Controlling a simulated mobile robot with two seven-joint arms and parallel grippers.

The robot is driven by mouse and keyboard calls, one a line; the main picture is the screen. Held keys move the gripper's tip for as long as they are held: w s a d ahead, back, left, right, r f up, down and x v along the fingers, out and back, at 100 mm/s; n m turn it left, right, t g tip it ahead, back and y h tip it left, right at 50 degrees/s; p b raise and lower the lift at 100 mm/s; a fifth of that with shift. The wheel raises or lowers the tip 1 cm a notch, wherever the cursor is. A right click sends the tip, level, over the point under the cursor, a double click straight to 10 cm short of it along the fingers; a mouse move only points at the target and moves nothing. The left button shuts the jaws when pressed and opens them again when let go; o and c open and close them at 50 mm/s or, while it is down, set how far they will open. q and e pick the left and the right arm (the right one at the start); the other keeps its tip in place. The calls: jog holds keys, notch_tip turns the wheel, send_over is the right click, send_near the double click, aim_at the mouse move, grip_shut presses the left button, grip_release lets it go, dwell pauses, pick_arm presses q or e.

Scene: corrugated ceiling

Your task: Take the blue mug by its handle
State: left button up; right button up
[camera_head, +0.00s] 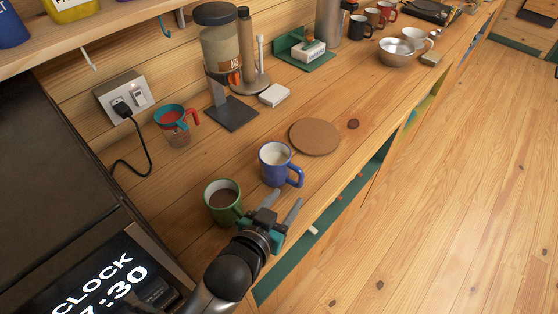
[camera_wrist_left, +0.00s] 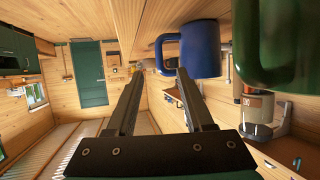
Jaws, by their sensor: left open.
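The blue mug (camera_head: 272,168) stands upright on the wooden counter with pale contents. Its handle (camera_head: 297,179) points right, toward the counter's front edge. My left gripper (camera_head: 284,200) is open and empty, just below the mug in the head view, with its fingertips close to the handle. In the left wrist view the blue mug (camera_wrist_left: 201,48) is at upper centre, and its handle (camera_wrist_left: 159,52) appears between the lines of the two fingers (camera_wrist_left: 160,76). I cannot tell how small the remaining gap is. My right gripper is not in view.
A green mug (camera_head: 222,199) with brown contents stands close left of my left gripper; it also fills the wrist view's upper right (camera_wrist_left: 277,45). A round cork mat (camera_head: 315,137) lies behind the blue mug. A coffee grinder (camera_head: 222,60) and a red-and-teal mug (camera_head: 176,125) stand farther back.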

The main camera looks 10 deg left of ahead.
aim_at(300, 182)
pick_arm(q)
jog(key=x, duration=0.2)
jog(key=shift+w+d+f, duration=0.15)
jog(key=shift+w+d, duration=0.1)
jog(key=shift+w, duration=0.1)
jog(key=b+x, duration=0.1)
jog(key=x, duration=0.4)
jog(key=shift+w+d+f, duration=0.1)
jog(key=shift+w, duration=0.1)
jog(key=b+x, duration=0.1)
jog(key=x, duration=0.3)
jog(key=shift+w+d+f, duration=0.15)
jog(key=shift+w+f, duration=0.05)
jog(key=shift+w, duration=0.25)
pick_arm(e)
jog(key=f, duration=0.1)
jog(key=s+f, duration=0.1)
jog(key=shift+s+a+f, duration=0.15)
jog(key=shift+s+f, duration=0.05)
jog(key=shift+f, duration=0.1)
pick_arm(q)
grip_shut()
jog(key=shift+r, duration=0.15)
